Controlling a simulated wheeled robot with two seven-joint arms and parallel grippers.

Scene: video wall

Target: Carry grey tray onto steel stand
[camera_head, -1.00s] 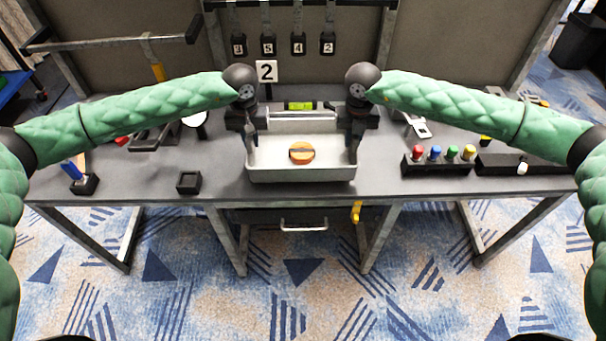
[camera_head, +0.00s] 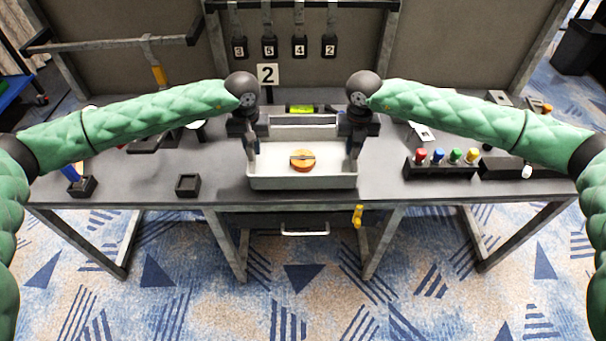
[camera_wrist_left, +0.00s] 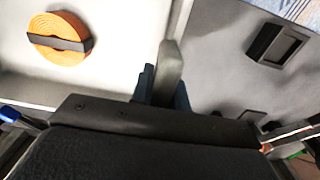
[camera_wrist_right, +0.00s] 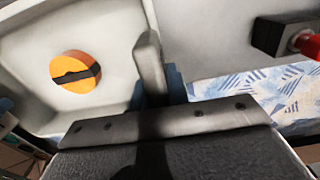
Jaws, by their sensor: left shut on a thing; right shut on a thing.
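The grey tray (camera_head: 302,182) is level over the middle of the table, near its front edge. An orange roll (camera_head: 303,166) with a dark band lies in it; the roll also shows in the left wrist view (camera_wrist_left: 72,55) and the right wrist view (camera_wrist_right: 66,82). My left gripper (camera_head: 253,146) is shut on the tray's left wall. My right gripper (camera_head: 353,147) is shut on its right wall. I cannot tell whether the tray touches anything beneath it. I cannot make out the steel stand for sure; the tray and grippers hide the surface there.
A green level (camera_head: 301,107) lies behind the tray. A small black open box (camera_head: 187,185) stands to its left. A black rack with coloured knobs (camera_head: 441,170) stands to its right. The table is bare between small box and tray.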

